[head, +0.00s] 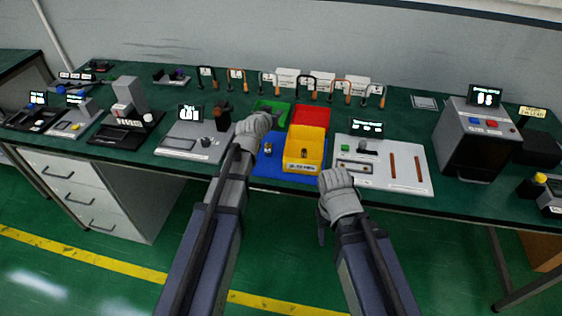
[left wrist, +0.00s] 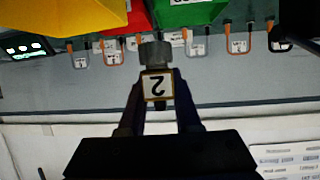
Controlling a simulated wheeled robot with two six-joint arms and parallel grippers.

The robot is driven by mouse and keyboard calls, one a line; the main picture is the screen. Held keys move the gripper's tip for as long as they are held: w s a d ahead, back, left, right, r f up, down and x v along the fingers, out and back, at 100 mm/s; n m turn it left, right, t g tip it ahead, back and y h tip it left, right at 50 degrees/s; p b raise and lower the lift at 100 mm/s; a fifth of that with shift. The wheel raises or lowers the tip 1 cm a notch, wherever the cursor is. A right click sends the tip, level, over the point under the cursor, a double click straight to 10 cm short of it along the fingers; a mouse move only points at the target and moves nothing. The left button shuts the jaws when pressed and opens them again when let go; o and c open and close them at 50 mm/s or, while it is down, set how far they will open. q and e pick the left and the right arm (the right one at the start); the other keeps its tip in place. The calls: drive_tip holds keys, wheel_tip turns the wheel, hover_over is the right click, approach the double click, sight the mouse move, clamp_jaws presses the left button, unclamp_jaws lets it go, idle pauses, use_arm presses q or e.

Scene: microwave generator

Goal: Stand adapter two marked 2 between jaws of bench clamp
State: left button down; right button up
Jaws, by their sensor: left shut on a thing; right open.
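My left gripper (left wrist: 158,78) is shut on adapter two (left wrist: 157,88), a small block with a pale face marked 2 and a grey cylindrical top. The mark appears upside down in the left wrist view. In the head view my left gripper (head: 262,118) is by the green bin, and the adapter is hidden there. My right gripper (head: 338,180) is open at the table's front edge, in front of the white panel. I cannot tell for sure which fixture is the bench clamp; a dark upright device (head: 222,117) stands left of my left gripper.
A yellow bin (head: 302,167), red bin (head: 310,118) and green bin (head: 272,108) stand by a blue mat (head: 268,167). Several labelled cable loops line the back. A white panel (head: 410,180) and a grey box (head: 462,140) are at right. Several devices fill the left.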

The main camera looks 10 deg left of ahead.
use_arm(q)
drive_tip(key=a+f+y+b, duration=0.1)
drive_tip(key=a+f, duration=0.1)
drive_tip(key=a, duration=0.4)
drive_tip(key=shift+n, duration=0.4)
drive_tip(key=f+b, duration=0.6)
drive_tip(key=b, duration=0.1)
drive_tip(key=f+b, duration=0.3)
drive_tip(key=f, duration=0.1)
drive_tip(key=shift+w+a+f, duration=0.1)
drive_tip(key=shift+w+a, duration=0.05)
drive_tip(key=shift+w, duration=0.2)
drive_tip(key=c, duration=1.1)
unclamp_jaws()
drive_tip(key=shift+o, duration=1.1)
